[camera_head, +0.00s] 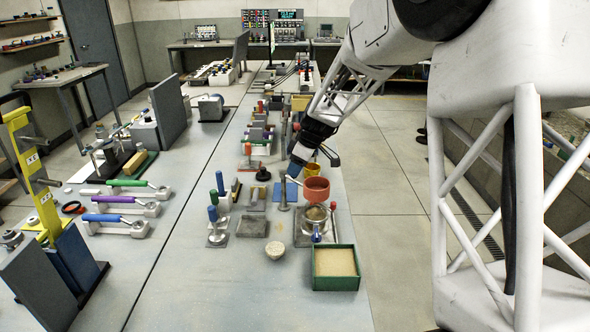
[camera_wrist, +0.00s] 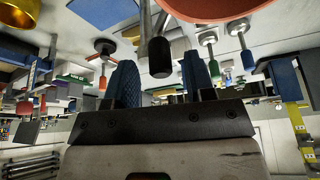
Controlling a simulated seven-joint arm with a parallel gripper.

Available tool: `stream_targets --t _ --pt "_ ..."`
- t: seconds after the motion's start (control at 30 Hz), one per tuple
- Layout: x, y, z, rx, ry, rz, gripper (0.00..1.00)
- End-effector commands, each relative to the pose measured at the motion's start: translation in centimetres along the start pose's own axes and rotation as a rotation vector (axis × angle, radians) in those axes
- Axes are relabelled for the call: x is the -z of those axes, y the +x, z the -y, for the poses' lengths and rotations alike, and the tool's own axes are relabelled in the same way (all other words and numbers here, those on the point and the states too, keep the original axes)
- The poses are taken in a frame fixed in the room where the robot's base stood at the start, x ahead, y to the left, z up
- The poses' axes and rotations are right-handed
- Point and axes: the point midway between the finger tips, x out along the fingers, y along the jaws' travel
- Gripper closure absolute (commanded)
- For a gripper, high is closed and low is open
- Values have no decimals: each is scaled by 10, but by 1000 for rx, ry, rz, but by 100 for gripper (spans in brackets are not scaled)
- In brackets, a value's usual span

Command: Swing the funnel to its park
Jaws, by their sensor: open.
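The funnel (camera_head: 316,190) is an orange-red cup above the front right of the bench. Its orange rim (camera_wrist: 215,8) shows at the top of the wrist view. A thin pale rod (camera_head: 290,180) runs left from the funnel in the head view. My gripper (camera_head: 295,168) is just left of and above the funnel, pointing down. In the wrist view its two blue fingers (camera_wrist: 160,80) are apart, with nothing held. A black knob on a metal rod (camera_wrist: 158,57) appears between the fingers; I cannot tell how far beyond them it is.
A round metal vessel (camera_head: 318,223) stands below the funnel. A green sand-filled box (camera_head: 335,281) is in front, with a small pale bowl (camera_head: 275,250) beside it. A yellow cup (camera_head: 312,170) is behind the funnel. Blue-handled tools (camera_head: 213,214) stand left.

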Motion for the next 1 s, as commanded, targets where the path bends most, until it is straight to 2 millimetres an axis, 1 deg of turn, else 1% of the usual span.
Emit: stream_targets --t 0.1,0.2,0.5,0.53,0.83,0.87,1.0 --pt "0 9 0 1 0 1 51" --pt "0 13 0 1 0 0 51" --pt "0 14 0 0 0 0 51" --pt "0 14 0 0 1 0 52" --pt "0 14 0 0 1 0 98" --pt "0 14 0 0 1 0 100" --pt "0 14 0 0 1 0 100"
